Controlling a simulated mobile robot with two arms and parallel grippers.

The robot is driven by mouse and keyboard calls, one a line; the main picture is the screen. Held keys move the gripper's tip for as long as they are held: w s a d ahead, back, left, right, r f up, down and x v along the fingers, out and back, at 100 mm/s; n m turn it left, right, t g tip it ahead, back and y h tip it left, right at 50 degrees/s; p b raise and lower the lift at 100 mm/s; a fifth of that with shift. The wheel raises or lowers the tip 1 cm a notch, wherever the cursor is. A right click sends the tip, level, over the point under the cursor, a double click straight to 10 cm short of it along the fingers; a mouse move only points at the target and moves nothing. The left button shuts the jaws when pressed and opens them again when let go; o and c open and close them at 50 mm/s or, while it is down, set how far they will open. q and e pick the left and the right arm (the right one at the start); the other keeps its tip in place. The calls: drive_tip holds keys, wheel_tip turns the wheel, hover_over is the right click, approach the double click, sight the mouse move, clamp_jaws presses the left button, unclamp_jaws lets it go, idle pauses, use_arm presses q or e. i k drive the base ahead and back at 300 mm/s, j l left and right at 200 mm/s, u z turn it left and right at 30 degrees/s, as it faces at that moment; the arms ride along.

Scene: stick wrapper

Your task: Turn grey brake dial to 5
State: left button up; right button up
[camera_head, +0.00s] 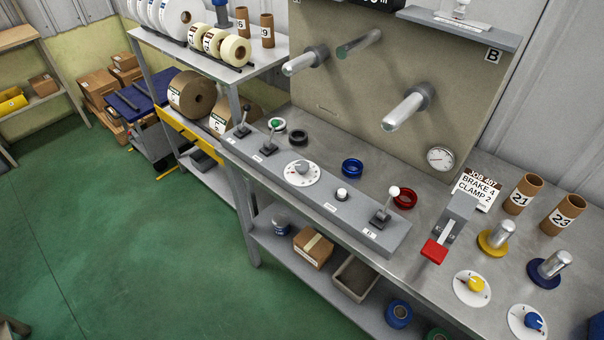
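The grey dial (301,171) is a grey knob on a round white plate. It is set in the top of the long grey control panel (330,200) along the front of the metal bench. The marks on the plate are too small to read, so I cannot tell its setting. A printed card (477,188) leaning at the back right reads "BRAKE 4" and "CLAMP 2" under a job line. Neither of my grippers shows in this view.
A lever with a green knob (274,126) stands left of the dial; a white button (341,194) and white-knobbed lever (386,207) stand to its right. A yellow-knob dial (472,287), blue-knob dial (528,322) and red-handled clamp (435,250) are further right. Green floor in front is open.

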sight(301, 167)
drive_tip(key=k+j+z, duration=0.1)
drive_tip(key=j+z, duration=0.25)
drive_tip(key=k+j+z, duration=0.1)
drive_tip(key=z, duration=0.25)
drive_tip(key=j, duration=0.1)
